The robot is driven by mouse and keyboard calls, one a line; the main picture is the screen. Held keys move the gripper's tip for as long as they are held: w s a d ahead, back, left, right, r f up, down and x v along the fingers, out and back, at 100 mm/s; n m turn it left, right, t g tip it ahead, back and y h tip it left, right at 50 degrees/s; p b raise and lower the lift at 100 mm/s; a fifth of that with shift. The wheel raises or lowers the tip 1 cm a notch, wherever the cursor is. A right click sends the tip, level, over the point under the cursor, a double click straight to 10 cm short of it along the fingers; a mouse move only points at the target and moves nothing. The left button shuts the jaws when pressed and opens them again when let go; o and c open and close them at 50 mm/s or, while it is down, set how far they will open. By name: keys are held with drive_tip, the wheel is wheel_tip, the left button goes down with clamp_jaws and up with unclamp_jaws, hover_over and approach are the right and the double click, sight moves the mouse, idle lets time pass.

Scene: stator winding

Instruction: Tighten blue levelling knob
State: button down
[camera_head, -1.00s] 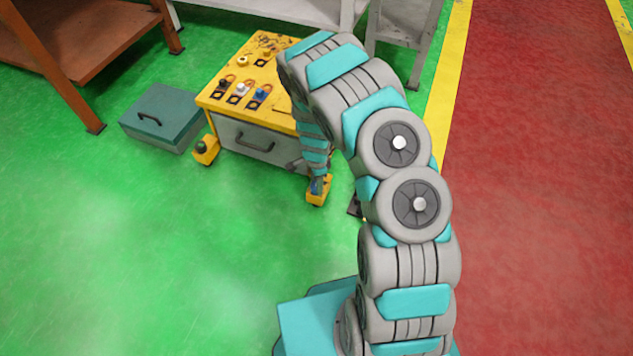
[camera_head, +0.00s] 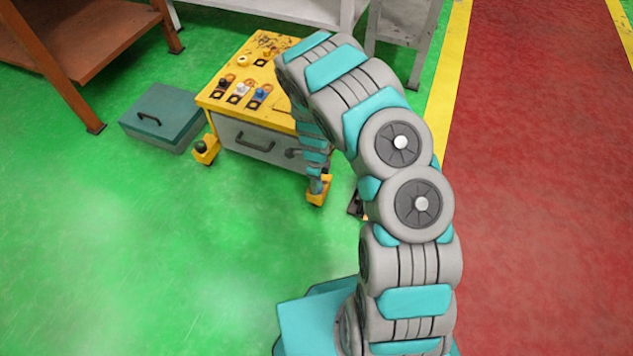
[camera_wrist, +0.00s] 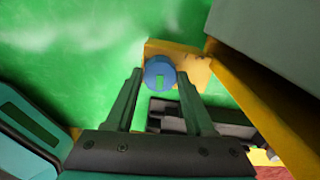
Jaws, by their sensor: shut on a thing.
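The blue levelling knob (camera_wrist: 159,70) shows in the wrist view on a yellow foot bracket (camera_wrist: 192,66). My gripper (camera_wrist: 160,78) has its two fingers on either side of the knob and is shut on it. In the head view my gripper (camera_head: 318,184) reaches down to the yellow foot (camera_head: 318,194) at the cart's front right corner. The knob itself is hidden there by my gripper.
The yellow-topped cart (camera_head: 222,98) has a grey drawer front and carries several small parts. A teal box (camera_head: 160,115) stands left of the cart. Green floor in front is clear.

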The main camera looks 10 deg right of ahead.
idle(0.4)
drive_tip(key=shift+c, duration=1.4)
unclamp_jaws()
drive_tip(key=shift+r, duration=0.15)
drive_tip(key=shift+r, duration=3.8)
